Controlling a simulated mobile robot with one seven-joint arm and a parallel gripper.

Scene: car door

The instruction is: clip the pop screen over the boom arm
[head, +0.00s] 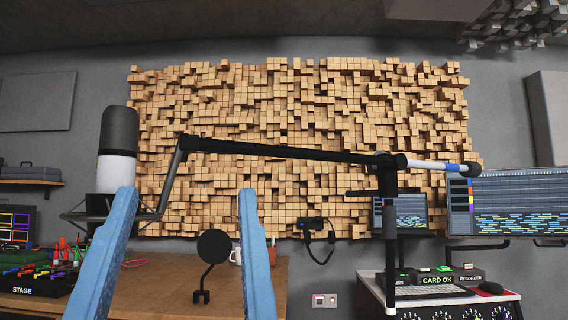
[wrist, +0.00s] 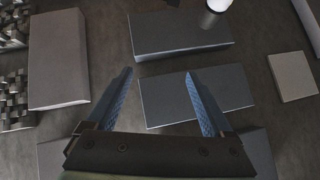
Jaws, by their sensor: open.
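The pop screen (head: 214,246) is a black disc on a short bent stem, with a small fork-like clip (head: 202,297) at its lower end. It appears upright over the wooden desk, and I cannot tell what supports it. The black boom arm (head: 290,152) runs nearly level above, from a joint on the left to the stand on the right. My gripper (head: 186,191) has two blue fingers, wide apart and empty. In the head view the pop screen shows between them, lower than the tips. The wrist view shows the open fingers (wrist: 158,75) but no pop screen.
A grey and white microphone (head: 118,145) hangs at the boom's left end, close to the left finger. The boom's stand (head: 390,240) rises at right, near monitors and a console. Mugs (head: 236,256) and a STAGE box (head: 38,290) sit on the desk.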

